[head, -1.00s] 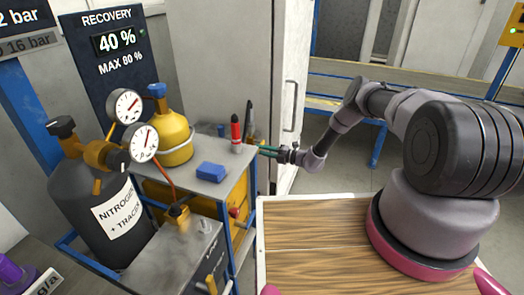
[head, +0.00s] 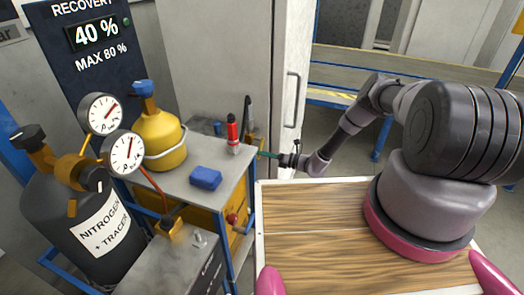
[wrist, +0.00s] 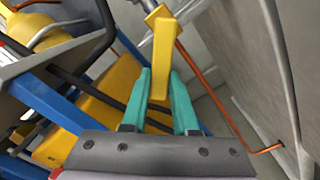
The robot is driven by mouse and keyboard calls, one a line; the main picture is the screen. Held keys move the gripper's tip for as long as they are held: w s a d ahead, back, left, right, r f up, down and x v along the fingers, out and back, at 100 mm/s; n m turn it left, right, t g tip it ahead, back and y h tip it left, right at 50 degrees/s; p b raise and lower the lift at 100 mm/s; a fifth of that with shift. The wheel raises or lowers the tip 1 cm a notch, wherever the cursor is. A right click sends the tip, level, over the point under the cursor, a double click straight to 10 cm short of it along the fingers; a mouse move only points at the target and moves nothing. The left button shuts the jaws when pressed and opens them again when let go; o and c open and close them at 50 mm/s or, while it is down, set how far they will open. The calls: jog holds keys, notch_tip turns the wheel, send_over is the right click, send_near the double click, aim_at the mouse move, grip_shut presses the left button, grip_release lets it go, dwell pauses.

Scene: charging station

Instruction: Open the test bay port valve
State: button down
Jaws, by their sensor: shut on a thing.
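In the wrist view, a yellow lever (wrist: 162,62) stands between the teal fingers of my gripper (wrist: 160,84). The fingers are shut on its lower part, and its upper end reaches past them, near a grey pipe. I take this lever to be the valve handle; no label on it can be read. The lever's outline is too small to tell there, and the valve body is not clearly visible.
The cart top (head: 215,170) holds a yellow cylinder (head: 160,138), a blue block (head: 205,178) and a red item (head: 232,133). A black nitrogen cylinder (head: 65,215) with gauges stands left. A copper pipe (wrist: 215,100) runs near the gripper. A pale cabinet door (head: 292,85) is behind.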

jog(key=shift+w+d+f+n, duration=0.3)
jog(key=shift+w+n, duration=0.3)
jog(key=shift+n, duration=0.85)
jog(key=shift+w+d+f+n, duration=0.25)
jog(key=shift+w+n, duration=0.3)
jog(key=shift+n, duration=0.95)
jog(key=shift+w+d+f+n, duration=0.3)
jog(key=shift+w+n, duration=0.3)
jog(key=shift+n, duration=0.85)
jog(key=c, duration=0.7)
grip_release()
jog(key=v, duration=1)
jog(key=shift+s+d, duration=0.1)
jog(key=shift+d, duration=0.25)
